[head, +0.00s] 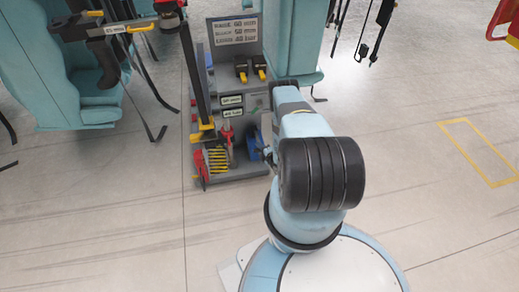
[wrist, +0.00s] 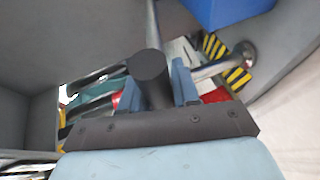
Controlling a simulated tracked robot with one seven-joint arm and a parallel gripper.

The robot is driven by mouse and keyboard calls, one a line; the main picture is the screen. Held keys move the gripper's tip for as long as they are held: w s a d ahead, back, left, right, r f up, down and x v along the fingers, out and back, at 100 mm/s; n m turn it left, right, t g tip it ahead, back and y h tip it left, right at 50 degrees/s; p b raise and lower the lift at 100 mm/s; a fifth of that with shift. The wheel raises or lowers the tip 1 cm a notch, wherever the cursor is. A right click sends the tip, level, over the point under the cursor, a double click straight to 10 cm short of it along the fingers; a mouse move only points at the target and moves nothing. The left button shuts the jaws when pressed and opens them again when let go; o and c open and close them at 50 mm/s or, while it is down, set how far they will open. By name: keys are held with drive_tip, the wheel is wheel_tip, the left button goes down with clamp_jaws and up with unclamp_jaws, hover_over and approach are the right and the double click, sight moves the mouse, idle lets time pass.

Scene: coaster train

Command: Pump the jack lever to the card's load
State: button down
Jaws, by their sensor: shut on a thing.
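In the wrist view my gripper (wrist: 155,92) is shut on the dark round grip of the jack lever (wrist: 150,68), with a finger on each side. A grey rod runs upward from behind the grip. In the head view my own arm hides the gripper and most of the lever. The card (head: 235,32) stands at the top of the grey stand, with three lines of text; the last seems to read "Load 40 bar". Two small label plates (head: 231,101) sit lower on the stand; their text is too small to read surely.
The grey stand (head: 240,175) carries a yellow spring (head: 216,158) and a blue part (head: 252,146). Teal seats (head: 95,95) with hanging straps flank it. Yellow-black striped parts (wrist: 237,78) and a blue block (wrist: 228,10) are near the gripper.

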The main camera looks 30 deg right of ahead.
drive_tip(key=shift+r, duration=0.15)
drive_tip(key=shift+w+r, duration=0.1)
drive_tip(key=shift+r, duration=0.05)
idle(0.4)
drive_tip(key=c, duration=0.9)
unclamp_jaws()
drive_tip(key=v, duration=1.3)
drive_tip(key=shift+s+d+r, duration=0.1)
drive_tip(key=shift+s+d, duration=0.05)
drive_tip(key=shift+s, duration=0.25)
idle(0.3)
